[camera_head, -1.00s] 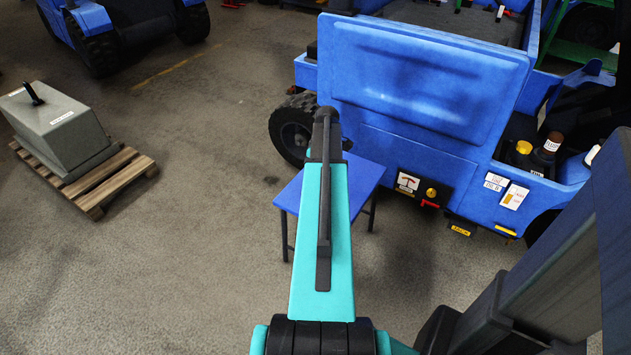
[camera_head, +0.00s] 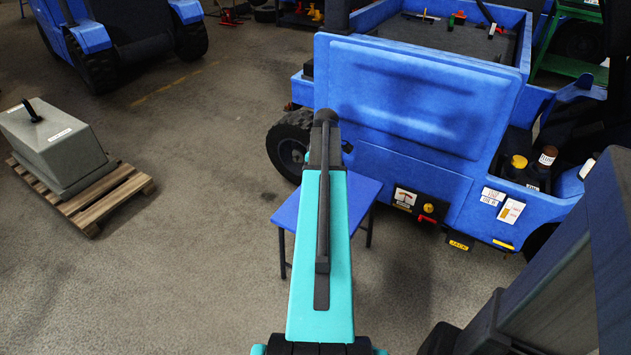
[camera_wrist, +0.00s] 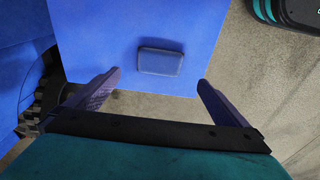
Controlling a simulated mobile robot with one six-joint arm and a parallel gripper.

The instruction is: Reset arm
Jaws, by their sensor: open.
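In the wrist view my gripper (camera_wrist: 156,92) is open, its two dark fingers wide apart and nothing held between them. Beyond the fingers is the blue table (camera_wrist: 100,35) with a small blue block-like item (camera_wrist: 160,61) lying on it near its edge. In the head view my arm stretches forward over the blue table (camera_head: 359,197) and hides part of it. The gripper's fingertips cannot be made out in the head view.
A blue vehicle (camera_head: 415,95) stands just behind the table, with a dark wheel (camera_head: 289,145) at its left. A grey counterweight (camera_head: 52,145) sits on a wooden pallet (camera_head: 118,190) at the left. Another blue vehicle (camera_head: 95,40) stands at the far left. The floor between is clear.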

